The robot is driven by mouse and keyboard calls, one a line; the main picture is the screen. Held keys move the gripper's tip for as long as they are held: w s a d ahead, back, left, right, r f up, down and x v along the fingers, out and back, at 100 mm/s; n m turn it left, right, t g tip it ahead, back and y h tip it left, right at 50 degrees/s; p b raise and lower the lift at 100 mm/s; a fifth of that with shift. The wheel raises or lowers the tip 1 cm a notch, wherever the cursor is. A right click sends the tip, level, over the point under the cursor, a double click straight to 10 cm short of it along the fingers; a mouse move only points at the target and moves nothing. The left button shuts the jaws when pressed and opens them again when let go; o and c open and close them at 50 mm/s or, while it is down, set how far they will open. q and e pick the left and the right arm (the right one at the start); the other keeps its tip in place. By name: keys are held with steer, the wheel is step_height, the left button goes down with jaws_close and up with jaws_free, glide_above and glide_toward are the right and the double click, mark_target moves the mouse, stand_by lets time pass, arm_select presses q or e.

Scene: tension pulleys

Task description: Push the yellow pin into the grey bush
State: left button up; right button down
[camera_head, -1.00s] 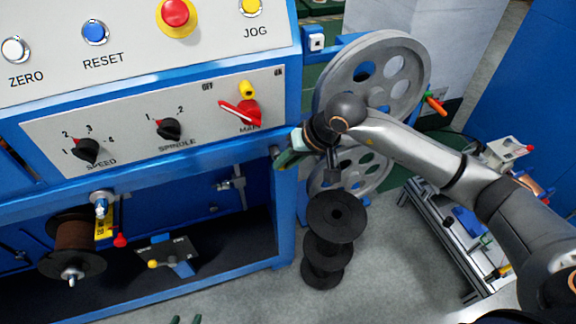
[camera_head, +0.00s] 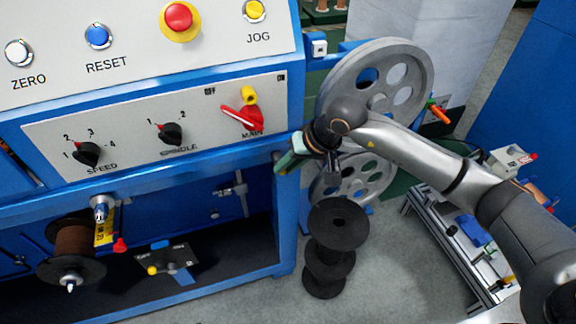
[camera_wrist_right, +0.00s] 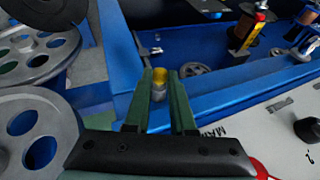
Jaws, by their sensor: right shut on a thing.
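The yellow pin (camera_wrist_right: 160,75) sits between the green fingertips of my right gripper in the right wrist view, with a grey cylindrical part just below its yellow part. My right gripper (camera_head: 288,161) is shut on it, at the blue post right of the control panel. A small grey round stub (camera_wrist_right: 156,50), which looks like the grey bush, shows on the blue frame just beyond the fingertips. A gap shows between the yellow part and this stub in that view. In the head view the gripper hides the pin. My left gripper is not in view.
Grey spoked wheels (camera_head: 405,80) stand close behind my right wrist. Black spools (camera_head: 338,224) are stacked on the floor below it. The panel's red MAIN switch (camera_head: 243,118) is just left of the gripper. A metal-framed bench (camera_head: 430,222) stands at the right.

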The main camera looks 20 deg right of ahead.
steer(key=shift+w+r, duration=0.1)
steer(key=shift+w, duration=0.1)
steer(key=c, duration=0.9)
jaws_free()
steer(key=shift+w, duration=0.1)
steer(key=o, duration=0.5)
steer(key=shift+c, duration=0.2)
steer(key=d+r+p, duration=0.3)
steer(key=r, duration=0.5)
steer(key=shift+d, duration=0.2)
